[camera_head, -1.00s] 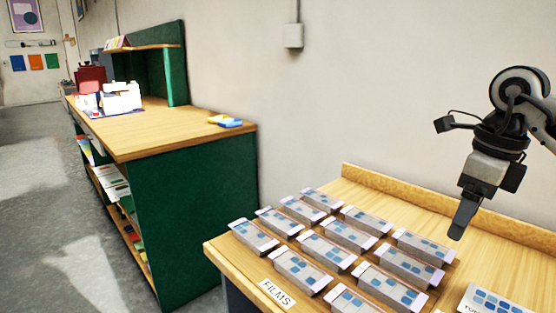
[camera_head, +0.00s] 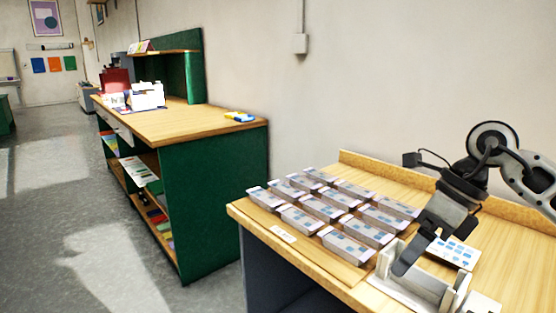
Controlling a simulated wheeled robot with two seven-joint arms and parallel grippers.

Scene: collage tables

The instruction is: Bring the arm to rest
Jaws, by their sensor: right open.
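My right arm comes in from the right edge. Its right gripper (camera_head: 412,256) points down and to the left over the front right of the near wooden table (camera_head: 290,252). The gripper is open, and I see nothing between its fingers. It is beside the rows of film boxes and overlaps a grey-white holder (camera_head: 420,290) in the picture; I cannot tell whether they touch. Several grey boxes with blue squares (camera_head: 348,247) lie in rows on the table. My left gripper is not in view.
A white card with blue squares (camera_head: 455,252) lies behind the gripper. A green shelf unit with a wooden top (camera_head: 190,122) stands further left, carrying white holders (camera_head: 148,95) and a blue-yellow item (camera_head: 239,117). The floor at left is clear.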

